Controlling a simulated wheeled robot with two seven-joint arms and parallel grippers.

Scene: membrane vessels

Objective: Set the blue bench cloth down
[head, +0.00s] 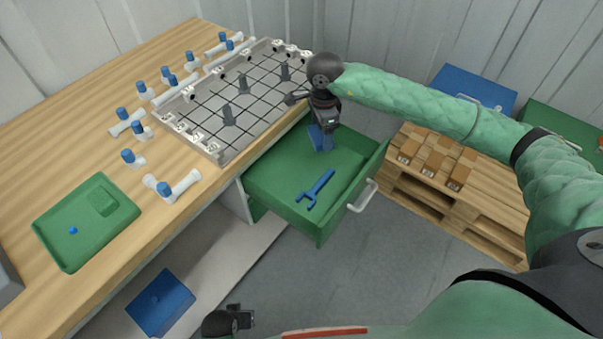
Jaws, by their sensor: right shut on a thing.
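My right gripper (324,124) is over the far end of the open green drawer (262,180), pointing down. It is shut on the blue bench cloth (321,139), a small folded blue piece below its fingers. The cloth is within the drawer's outline; I cannot tell whether it touches the drawer floor. My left gripper (243,318) shows only in part at the bottom edge, away from the cloth, and its jaws cannot be made out.
The bench holds a grey gridded tray (205,113), several white fittings with blue caps and a green tray (57,255). A pallet (478,217) with small cardboard boxes stands right of the drawer. A blue box (160,303) sits below the bench.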

